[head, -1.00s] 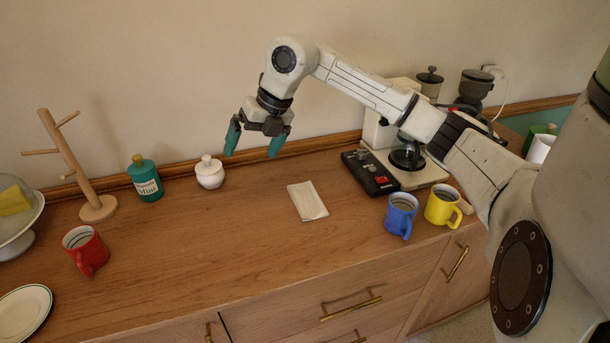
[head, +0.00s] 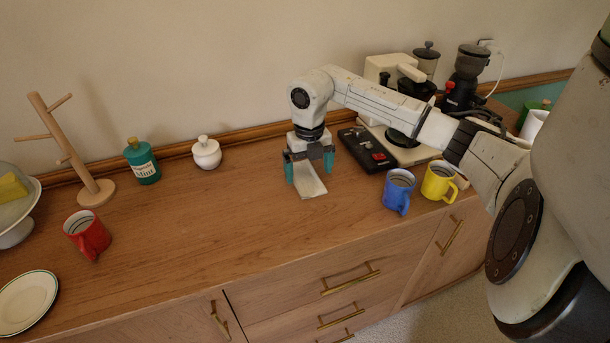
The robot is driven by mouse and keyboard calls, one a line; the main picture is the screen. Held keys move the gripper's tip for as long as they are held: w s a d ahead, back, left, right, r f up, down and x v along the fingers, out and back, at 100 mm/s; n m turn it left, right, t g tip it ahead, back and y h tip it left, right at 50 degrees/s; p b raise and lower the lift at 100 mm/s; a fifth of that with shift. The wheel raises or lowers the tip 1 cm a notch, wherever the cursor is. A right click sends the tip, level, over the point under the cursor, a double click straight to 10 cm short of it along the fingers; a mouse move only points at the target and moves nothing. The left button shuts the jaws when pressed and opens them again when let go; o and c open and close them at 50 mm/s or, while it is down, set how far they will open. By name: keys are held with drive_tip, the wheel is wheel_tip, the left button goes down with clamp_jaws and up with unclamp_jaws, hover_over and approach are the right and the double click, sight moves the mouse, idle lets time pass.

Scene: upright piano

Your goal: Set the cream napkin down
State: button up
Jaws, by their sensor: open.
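The cream napkin (head: 310,187) is a small folded rectangle lying flat on the wooden sideboard top (head: 220,215). My gripper (head: 309,174) is open and points down over the napkin's far part, with one teal finger at its left side and the other at its right. The gripper hides the napkin's far end. I cannot tell whether the fingertips touch the napkin or the wood.
A black scale-like box (head: 368,149), a coffee machine (head: 400,130), a blue mug (head: 398,190) and a yellow mug (head: 438,181) stand to the right. Wood in front is clear.

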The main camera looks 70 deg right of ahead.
drive_tip(key=shift+f, duration=1.45)
drive_tip(key=shift+c, duration=0.2)
drive_tip(key=c, duration=1.1)
drive_tip(key=shift+o, duration=0.2)
drive_tip(key=shift+r, duration=0.1)
drive_tip(key=shift+r, duration=0.5)
drive_tip(key=s+a+r+b, duration=0.3)
drive_tip(key=s+r, duration=0.9)
drive_tip(key=s, duration=0.2)
drive_tip(key=shift+b, duration=0.35)
